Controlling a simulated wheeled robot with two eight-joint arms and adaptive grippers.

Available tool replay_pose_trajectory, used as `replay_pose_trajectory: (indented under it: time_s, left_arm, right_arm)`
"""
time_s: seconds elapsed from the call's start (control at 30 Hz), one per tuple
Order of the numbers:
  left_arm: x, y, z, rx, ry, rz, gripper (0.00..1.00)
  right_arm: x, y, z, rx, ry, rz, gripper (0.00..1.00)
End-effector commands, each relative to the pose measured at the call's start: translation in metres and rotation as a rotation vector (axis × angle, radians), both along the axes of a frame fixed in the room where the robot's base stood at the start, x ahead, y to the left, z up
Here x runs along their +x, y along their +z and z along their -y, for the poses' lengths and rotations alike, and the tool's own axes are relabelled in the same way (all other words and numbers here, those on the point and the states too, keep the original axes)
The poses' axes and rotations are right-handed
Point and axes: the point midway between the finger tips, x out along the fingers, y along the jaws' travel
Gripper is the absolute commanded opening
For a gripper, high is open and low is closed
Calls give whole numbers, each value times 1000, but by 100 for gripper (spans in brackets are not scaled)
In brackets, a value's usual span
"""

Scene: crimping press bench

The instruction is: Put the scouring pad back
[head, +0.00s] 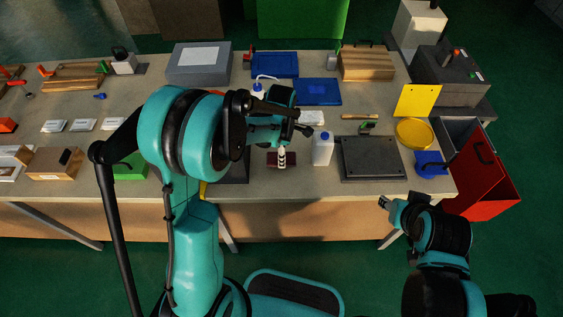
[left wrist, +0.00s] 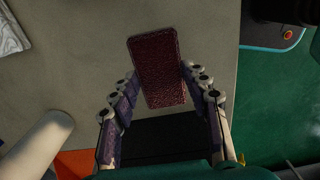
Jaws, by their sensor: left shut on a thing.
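The scouring pad (left wrist: 155,62) is a dark red, rough-surfaced block in the left wrist view. My left gripper (left wrist: 165,88) is shut on it, with a finger along each side and the far end sticking out past the tips. In the head view the pad (head: 273,160) shows as a small maroon patch at my left gripper (head: 283,157), above the middle of the bench. I cannot tell whether it touches the bench top. My right gripper (head: 388,202) is off the bench's front edge at the right, too small to tell if open.
A white bottle (head: 322,149) stands close to the right of the pad. A dark grey plate (head: 372,158) lies further right, with a yellow round dish (head: 414,133) and a blue container (head: 430,163) beyond. Blue trays (head: 319,92) lie behind. A red bin (head: 487,180) is at the right end.

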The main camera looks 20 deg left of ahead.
Motion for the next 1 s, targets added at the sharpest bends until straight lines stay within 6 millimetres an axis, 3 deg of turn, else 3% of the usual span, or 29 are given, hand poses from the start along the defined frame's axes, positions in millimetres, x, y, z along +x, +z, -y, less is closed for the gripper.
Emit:
replay_pose_trajectory:
  time_s: [0.23,0.6,0.63,0.7,1.0]
  left_arm:
    - [0,-35,0,0,-1,0,15]
    - [0,-38,0,0,-1,0,15]
    - [0,-38,0,0,-1,0,49]
    - [0,-37,0,0,-1,0,67]
    - [0,-36,0,0,-1,0,67]
  right_arm:
    - [0,-16,0,0,0,0,40]
    - [0,-18,0,0,0,0,40]
    - [0,-18,0,0,0,0,40]
    - [0,-17,0,0,0,0,40]
    - [0,-16,0,0,0,0,40]
